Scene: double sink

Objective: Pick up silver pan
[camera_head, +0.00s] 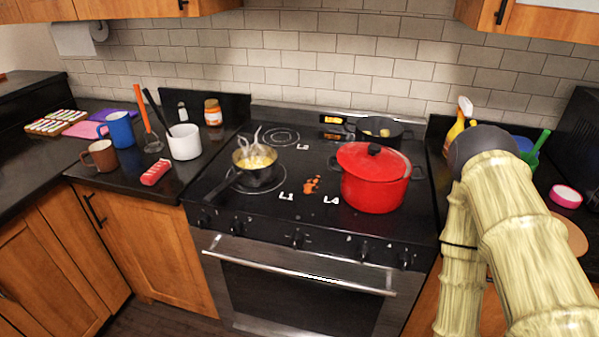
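A small metal pan (257,178) sits on the front-left burner, beside the label L1. It looks dark grey to silver. It holds yellow food, and a pale wire utensil stands in it. Its handle points toward the front left of the stove. A second, dark pan (397,131) with some yellow food sits on the back-right burner, partly hidden by the red pot. My arm shows at the right edge, over the right counter, well apart from both pans. My gripper is not in view.
A red lidded pot (374,187) stands right of the small pan on the stove (225,206). An orange spill (312,184) lies between them. A white utensil crock (184,142), blue mug (119,129) and brown mug (102,156) stand on the left counter.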

